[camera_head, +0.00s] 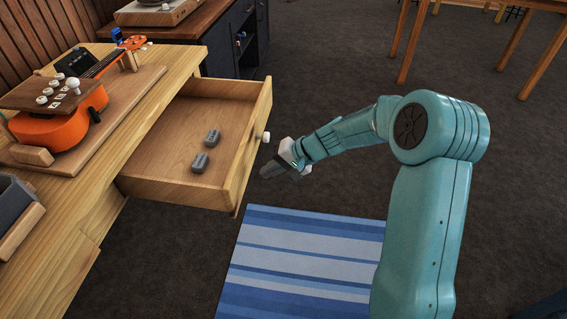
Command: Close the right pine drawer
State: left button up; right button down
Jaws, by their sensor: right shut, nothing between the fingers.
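The pine drawer (239,160) is pulled well out from the bench at the left of the view. A round white knob (265,136) sits on its front face. Two small grey blocks, one of them here (200,163), lie on the drawer floor. My right gripper (267,171) is shut and empty. It is just to the right of the drawer front, below the knob in the picture, pointing left. I cannot tell whether it touches the drawer front. My left gripper is not in view.
The pine bench (100,180) carries an orange ukulele (65,121) on a wooden board and a grey bin (14,205). A blue striped rug (300,255) lies on the dark floor. A dark cabinet (235,45) stands behind; wooden table legs (410,45) stand at back right.

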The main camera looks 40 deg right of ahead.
jog(key=shift+w+a, duration=0.95)
jog(key=shift+w, duration=0.15)
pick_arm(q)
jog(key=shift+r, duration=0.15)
pick_arm(e)
jog(key=shift+w+a, duration=0.4)
jog(key=shift+w, duration=0.1)
